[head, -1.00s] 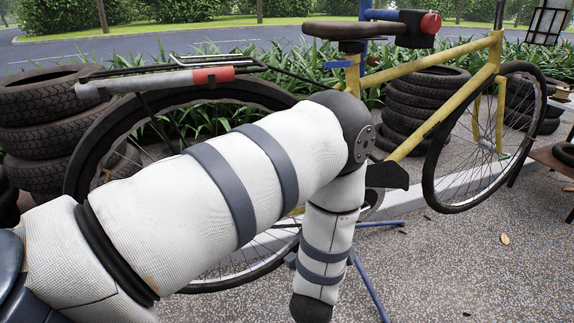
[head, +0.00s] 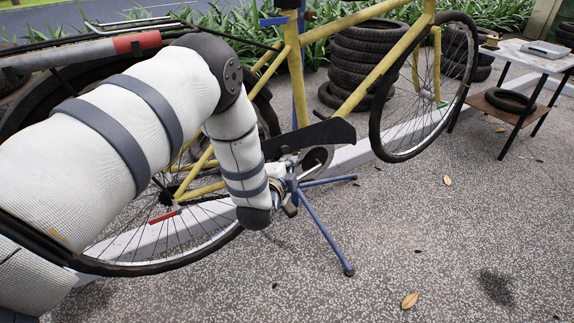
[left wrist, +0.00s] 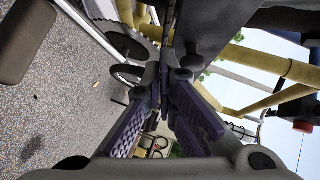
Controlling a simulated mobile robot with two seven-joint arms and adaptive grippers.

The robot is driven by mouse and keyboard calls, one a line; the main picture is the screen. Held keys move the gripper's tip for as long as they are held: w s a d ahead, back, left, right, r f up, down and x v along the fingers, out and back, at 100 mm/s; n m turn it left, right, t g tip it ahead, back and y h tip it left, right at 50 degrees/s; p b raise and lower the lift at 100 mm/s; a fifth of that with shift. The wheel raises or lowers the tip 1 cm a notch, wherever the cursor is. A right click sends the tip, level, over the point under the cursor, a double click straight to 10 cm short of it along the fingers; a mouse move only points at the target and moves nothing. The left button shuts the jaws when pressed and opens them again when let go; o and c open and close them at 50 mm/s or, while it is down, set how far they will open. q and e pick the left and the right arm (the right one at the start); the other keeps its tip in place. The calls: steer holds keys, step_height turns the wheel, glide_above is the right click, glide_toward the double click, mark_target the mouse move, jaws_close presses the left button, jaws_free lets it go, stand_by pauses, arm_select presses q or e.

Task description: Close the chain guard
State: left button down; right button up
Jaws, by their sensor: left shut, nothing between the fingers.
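The chain guard is a long black plate (head: 312,137) beside the yellow bicycle's lower frame in the head view. It slants up to the right, above the crank area. A dark panel at the top of the left wrist view (left wrist: 205,28) appears to be the guard, very near my fingers. My left gripper (left wrist: 166,95) is shut and empty, its purple-padded fingers meeting at the tips. In the head view my left forearm reaches down in front of the rear wheel and hides most of the gripper. I cannot tell whether the fingertips touch the guard. My right gripper is not in view.
The bicycle (head: 300,80) is held on a blue stand (head: 322,232) whose legs spread over the gravel floor. Its front wheel (head: 422,85) is at right. Tyre stacks (head: 368,60) stand behind, and a small table (head: 520,55) is at back right. The right foreground is clear.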

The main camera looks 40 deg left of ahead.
arm_select(q)
steer(key=shift+a, duration=0.1)
